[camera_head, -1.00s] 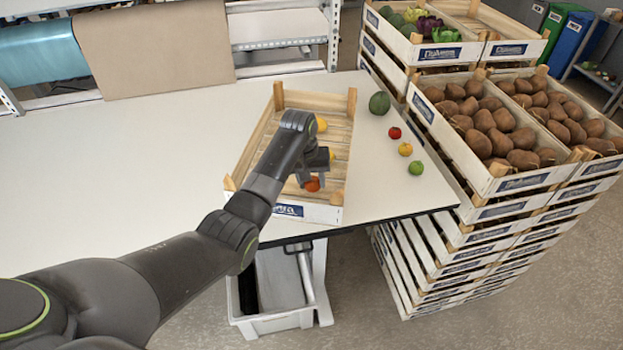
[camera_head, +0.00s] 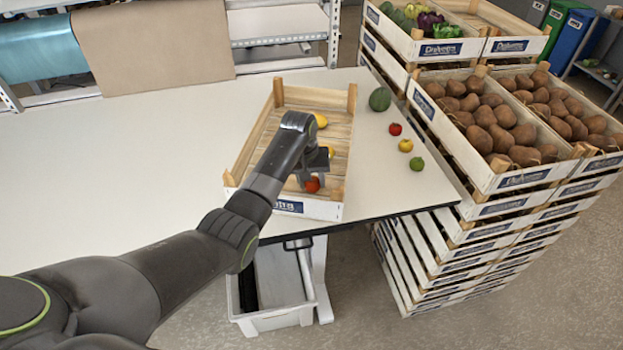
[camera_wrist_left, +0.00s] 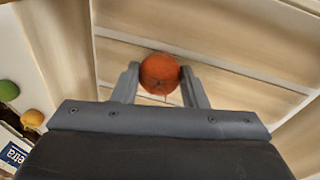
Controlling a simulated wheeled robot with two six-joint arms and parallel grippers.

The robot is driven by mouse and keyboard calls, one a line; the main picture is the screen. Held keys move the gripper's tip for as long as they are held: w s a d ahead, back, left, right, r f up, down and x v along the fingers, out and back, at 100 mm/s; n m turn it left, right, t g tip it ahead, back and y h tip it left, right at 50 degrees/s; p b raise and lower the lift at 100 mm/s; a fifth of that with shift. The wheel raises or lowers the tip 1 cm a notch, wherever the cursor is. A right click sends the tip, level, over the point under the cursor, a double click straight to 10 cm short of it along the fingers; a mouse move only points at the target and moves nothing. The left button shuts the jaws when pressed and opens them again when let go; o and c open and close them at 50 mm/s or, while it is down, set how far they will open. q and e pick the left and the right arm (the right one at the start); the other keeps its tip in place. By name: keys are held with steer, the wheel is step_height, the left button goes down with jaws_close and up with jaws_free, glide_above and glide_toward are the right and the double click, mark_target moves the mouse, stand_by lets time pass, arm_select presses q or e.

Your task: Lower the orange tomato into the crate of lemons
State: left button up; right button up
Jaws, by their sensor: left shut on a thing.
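The orange tomato (camera_head: 312,185) is between the fingers of my left gripper (camera_head: 308,181), low over the front part of the wooden crate. In the left wrist view the orange tomato (camera_wrist_left: 160,73) sits between the two fingertips of the left gripper (camera_wrist_left: 160,82), with the crate's slats behind it. The crate (camera_head: 262,128) stands on the white table. Yellow lemons (camera_head: 321,120) show in it, partly hidden by my arm. I cannot tell whether the tomato touches the crate floor. My right gripper is not in view.
A dark green round fruit (camera_head: 380,99), a red tomato (camera_head: 395,129), a yellow one (camera_head: 405,145) and a green one (camera_head: 416,163) lie on the table (camera_head: 120,160) right of the crate. Stacked crates of potatoes (camera_head: 490,125) stand at the right. The table's left is clear.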

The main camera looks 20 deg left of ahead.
arm_select(q)
steer(key=shift+f, duration=0.55)
steer(key=o, duration=1.1)
steer(key=shift+c, duration=0.2)
steer(key=shift+r, duration=0.1)
step_height(320, 180, up, 11)
steer(key=s+a+b, duration=0.1)
steer(key=b, duration=0.2)
step_height(320, 180, up, 4)
steer(key=p, duration=0.4)
glide_above(305, 194)
steer(key=shift+s+a+r+p, duration=0.15)
steer(key=shift+s+r+p, duration=0.1)
steer(key=shift+r+p, duration=0.3)
steer(key=shift+s+a+r+p, duration=0.1)
steer(key=shift+s+r+p, duration=0.15)
steer(key=shift+r+p, duration=0.25)
steer(key=shift+f, duration=0.1)
